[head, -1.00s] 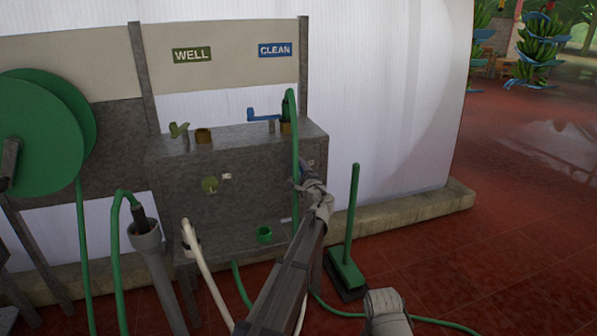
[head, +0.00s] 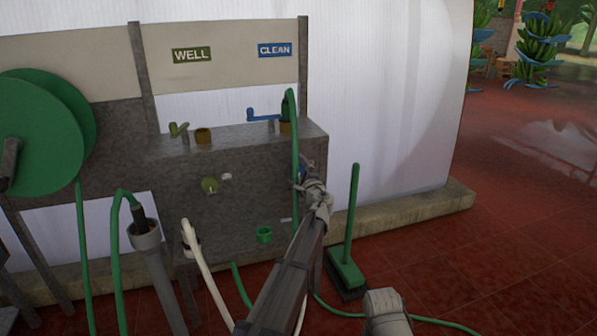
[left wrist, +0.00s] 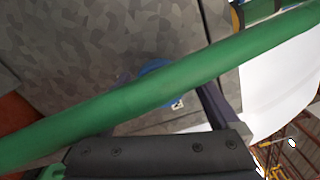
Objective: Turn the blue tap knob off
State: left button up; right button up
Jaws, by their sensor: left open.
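The blue tap knob (head: 302,171) is on the front of the grey metal cabinet, at its right end, and only a small blue part shows behind my left gripper (head: 306,182). In the left wrist view the round blue knob (left wrist: 157,66) lies between my two spread fingers, partly hidden by the green hose. My left gripper is open, with a finger on each side of the knob. I cannot tell whether they touch it. The green hose (left wrist: 120,101) crosses close in front of the fingers.
A blue lever tap (head: 262,117) stands on the cabinet top under the CLEAN sign (head: 275,50). A green broom (head: 350,220) stands right of my arm. Red tiled floor is open at right.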

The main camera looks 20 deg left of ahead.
pick_arm(q)
jog(key=shift+s, duration=0.1)
jog(key=v, duration=0.7)
jog(key=shift+s+d, duration=0.2)
jog(key=shift+s, duration=0.05)
jog(key=s+d+f+n+g+h, duration=0.15)
jog(key=s+f+n+g, duration=0.25)
jog(key=s+f, duration=0.45)
jog(key=s+d+f+n+g+h, duration=0.1)
jog(key=s+d+f+n+g, duration=0.35)
jog(key=s, duration=0.75)
jog(key=s+d+f+n+g+h, duration=0.1)
jog(key=s+d+f+g+h, duration=0.3)
jog(key=s, duration=0.7)
jog(key=s+d+f+n+g+h, duration=0.25)
jog(key=s+d+f, duration=0.3)
jog(key=s, duration=0.55)
notch_tip(320, 180, up, 35)
jog(key=p, duration=3.4)
jog(key=shift+d+m, duration=0.3)
jog(key=shift+m, duration=0.1)
